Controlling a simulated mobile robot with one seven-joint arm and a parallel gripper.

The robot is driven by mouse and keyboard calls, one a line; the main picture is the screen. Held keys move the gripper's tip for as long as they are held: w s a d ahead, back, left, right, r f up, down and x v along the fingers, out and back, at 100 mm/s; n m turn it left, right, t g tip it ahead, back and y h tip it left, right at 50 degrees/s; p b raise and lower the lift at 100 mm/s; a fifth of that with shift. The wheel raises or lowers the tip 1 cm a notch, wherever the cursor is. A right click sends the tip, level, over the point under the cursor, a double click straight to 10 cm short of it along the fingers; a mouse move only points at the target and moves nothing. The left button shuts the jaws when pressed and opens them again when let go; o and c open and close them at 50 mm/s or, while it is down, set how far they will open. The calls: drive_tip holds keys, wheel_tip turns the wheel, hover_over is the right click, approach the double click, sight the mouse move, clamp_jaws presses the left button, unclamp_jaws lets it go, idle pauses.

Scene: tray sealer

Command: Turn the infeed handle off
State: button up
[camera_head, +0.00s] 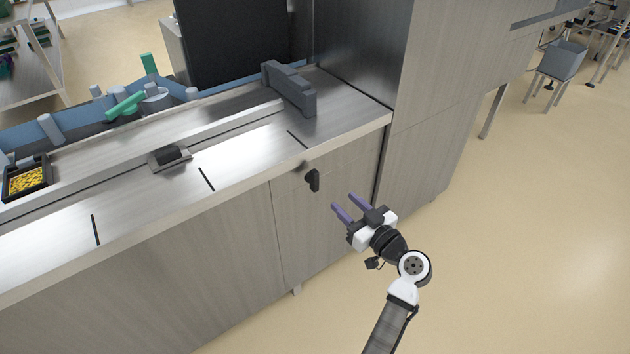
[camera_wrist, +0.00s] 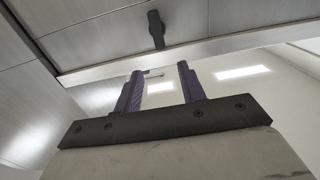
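A small black handle (camera_head: 313,180) is on the front panel of the metal cabinet, just under the worktop edge. In the wrist view the black handle (camera_wrist: 155,28) shows at the top centre, pointing along the picture's height, ahead of the fingers. My gripper (camera_head: 344,201) has two purple fingers and is open and empty. It is to the right of and a little below the handle in the head view, apart from it. In the wrist view the fingers of my gripper (camera_wrist: 160,69) are spread with a clear gap between them.
The metal worktop edge (camera_head: 225,189) runs above the handle. On the worktop are a grey block (camera_head: 290,88), a small black piece (camera_head: 168,156) and a tray of yellow pieces (camera_head: 8,188). A tall cabinet (camera_head: 440,95) stands right.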

sight(317, 176)
drive_tip(key=p+x, duration=0.3)
drive_tip(key=x, duration=1)
drive_tip(key=shift+w+a, duration=0.1)
drive_tip(key=shift+w, duration=0.05)
clamp_jaws()
